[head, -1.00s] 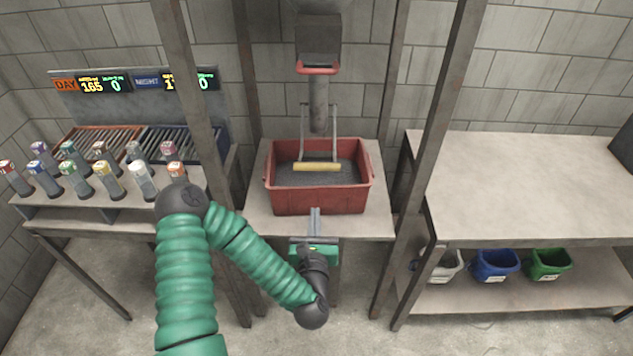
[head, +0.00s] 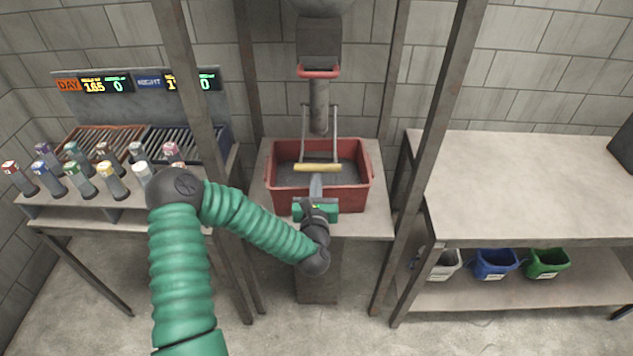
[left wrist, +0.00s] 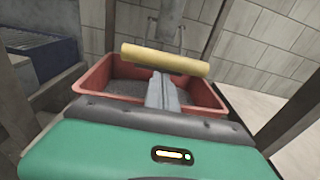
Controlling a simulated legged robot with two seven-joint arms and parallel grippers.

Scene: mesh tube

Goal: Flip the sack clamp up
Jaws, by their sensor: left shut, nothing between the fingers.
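The sack clamp is a grey wire frame hanging from the spout, with a yellow bar (head: 317,167) across its lower end. The bar hangs low over the red bin and also shows in the left wrist view (left wrist: 165,58). The grey spout (head: 319,105) hangs above the bin. My left gripper (head: 316,178) is shut and empty. Its fingers point at the bar from the front, over the bin's near rim, just below the bar in the head view. I cannot tell whether they touch the bar. My right gripper is not in view.
The red bin (head: 320,200) holds dark grains and stands on a small table between metal posts. A rack with several tubes (head: 80,180) is at the left. A bare table (head: 530,185) stands at the right, with small buckets (head: 495,264) on its lower shelf.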

